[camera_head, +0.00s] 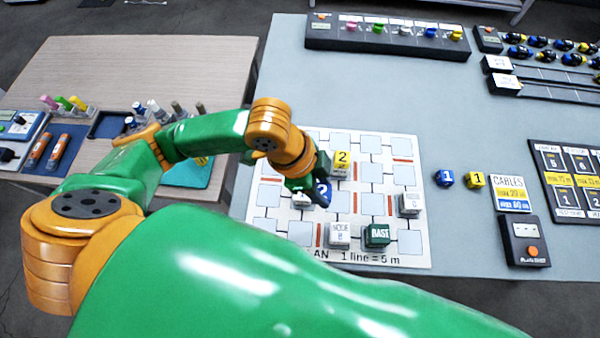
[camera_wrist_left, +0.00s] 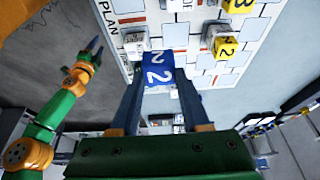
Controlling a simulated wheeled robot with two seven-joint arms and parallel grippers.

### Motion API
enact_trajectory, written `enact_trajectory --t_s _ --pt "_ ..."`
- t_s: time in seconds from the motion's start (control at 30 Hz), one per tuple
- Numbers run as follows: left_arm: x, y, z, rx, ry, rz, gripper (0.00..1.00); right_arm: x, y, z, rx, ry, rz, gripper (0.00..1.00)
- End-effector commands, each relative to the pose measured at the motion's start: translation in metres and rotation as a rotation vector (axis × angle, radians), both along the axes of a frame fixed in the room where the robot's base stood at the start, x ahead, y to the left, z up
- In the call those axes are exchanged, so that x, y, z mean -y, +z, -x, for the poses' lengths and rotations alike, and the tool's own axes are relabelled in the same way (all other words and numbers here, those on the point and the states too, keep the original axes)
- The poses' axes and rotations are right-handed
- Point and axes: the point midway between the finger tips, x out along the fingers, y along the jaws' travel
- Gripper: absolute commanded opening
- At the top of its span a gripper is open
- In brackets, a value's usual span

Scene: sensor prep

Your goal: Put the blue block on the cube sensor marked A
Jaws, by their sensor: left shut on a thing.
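My left gripper (camera_head: 312,188) is shut on the blue block (camera_head: 322,191), marked 2, over the left half of the plan board. The block also shows between the fingers in the left wrist view (camera_wrist_left: 158,72). A white cube (camera_head: 301,201) shows right by the block; its letter is unreadable and I cannot tell whether they touch. Other white cubes stand on the board: one marked B (camera_head: 340,234), one at the right (camera_head: 410,204), and one under a yellow block (camera_head: 341,160) marked 2. I cannot read an A. My right gripper (camera_wrist_left: 90,52) shows only in the wrist view, its fingers unclear.
The plan board (camera_head: 345,256) also carries a green BASE cube (camera_head: 377,236). Clear table lies behind the board.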

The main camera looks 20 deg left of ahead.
Motion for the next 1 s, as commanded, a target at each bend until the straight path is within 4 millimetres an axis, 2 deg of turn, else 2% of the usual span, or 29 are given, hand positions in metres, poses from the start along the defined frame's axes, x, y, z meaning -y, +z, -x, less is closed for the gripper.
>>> enact_trajectory --t_s 0.03,0.1,0.2,0.33,0.5,0.83,0.87,0.93,0.97,1.0 --pt "-0.013 -0.013 -0.006 -0.009 0.01 -0.007 0.0 0.001 -0.001 0.0 -0.001 0.0 0.002 0.5" --pt "-0.024 -0.031 -0.014 -0.007 0.008 -0.005 0.0 0.001 -0.003 0.0 -0.001 0.0 0.002 0.5" --pt "-0.035 -0.047 -0.022 -0.004 0.004 -0.002 0.0 0.0 -0.003 0.0 0.0 0.0 0.001 0.5" --pt "-0.045 -0.062 -0.029 -0.003 0.002 -0.001 0.0 -0.005 -0.003 0.0 -0.001 -0.002 -0.007 0.5" --pt "-0.045 -0.089 -0.028 -0.003 -0.001 0.0 0.0 -0.009 0.003 0.0 0.0 -0.003 -0.015 0.5" --pt "-0.045 -0.094 -0.029 0.001 -0.003 0.0 0.0 -0.008 0.0 0.0 -0.001 -0.002 -0.013 0.5" --pt "-0.045 -0.094 -0.029 0.001 -0.003 0.0 0.52 -0.008 0.001 0.0 -0.001 -0.001 -0.012 0.5" --pt "-0.045 -0.093 -0.029 0.001 -0.003 0.0 0.7 -0.007 0.001 0.0 0.0 -0.001 -0.011 0.5" --pt "-0.045 -0.093 -0.029 0.001 -0.003 0.0 0.76 -0.007 0.001 0.0 0.0 0.0 -0.011 0.5" --pt "-0.045 -0.093 -0.029 0.001 -0.003 0.0 0.76 -0.006 0.001 0.0 0.0 0.0 -0.01 0.5"
